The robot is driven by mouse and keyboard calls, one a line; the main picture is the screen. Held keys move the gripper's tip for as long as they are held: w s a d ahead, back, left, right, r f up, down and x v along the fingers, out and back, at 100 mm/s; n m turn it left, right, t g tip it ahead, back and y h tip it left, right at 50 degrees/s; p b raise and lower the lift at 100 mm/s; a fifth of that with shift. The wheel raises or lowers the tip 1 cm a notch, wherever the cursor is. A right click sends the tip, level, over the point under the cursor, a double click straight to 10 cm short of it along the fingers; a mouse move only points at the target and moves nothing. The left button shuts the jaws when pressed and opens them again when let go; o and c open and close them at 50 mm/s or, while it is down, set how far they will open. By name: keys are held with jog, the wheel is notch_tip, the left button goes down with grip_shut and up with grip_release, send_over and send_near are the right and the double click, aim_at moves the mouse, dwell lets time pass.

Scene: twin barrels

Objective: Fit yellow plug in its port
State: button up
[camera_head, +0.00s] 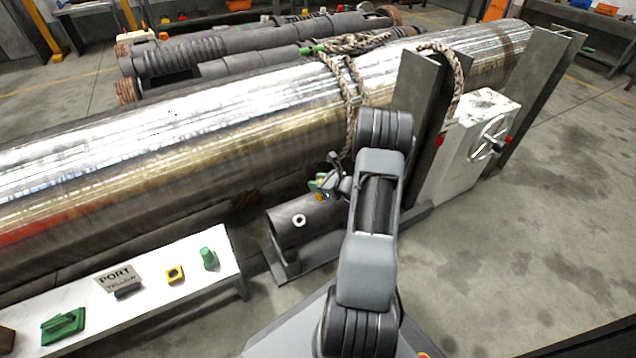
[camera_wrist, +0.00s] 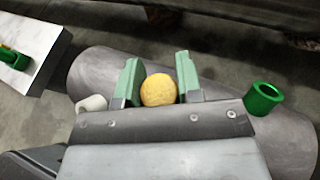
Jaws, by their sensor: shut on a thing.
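The yellow plug (camera_wrist: 159,90) shows its round end between the two green fingertips of my gripper (camera_wrist: 158,83) in the wrist view. My gripper is shut on it and sits over the grey cylinder (camera_wrist: 90,70). In the head view my gripper (camera_head: 324,187) is above the right part of this cylinder (camera_head: 285,233), and the plug is hardly visible. A white ring port (camera_head: 299,220) is on the cylinder; it also shows at the left in the wrist view (camera_wrist: 92,103). A green ring port (camera_wrist: 263,97) is at the right. No yellow port shows on the cylinder; its middle is hidden by my gripper.
A large shiny barrel (camera_head: 200,150) lies behind the cylinder. A white box with a handwheel (camera_head: 470,150) stands right.

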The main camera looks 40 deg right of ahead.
jog(key=shift+f, duration=0.3)
jog(key=o, duration=1)
jog(key=shift+p+v, duration=2.45)
jog(key=shift+v, duration=4.5)
jog(key=shift+w, duration=0.1)
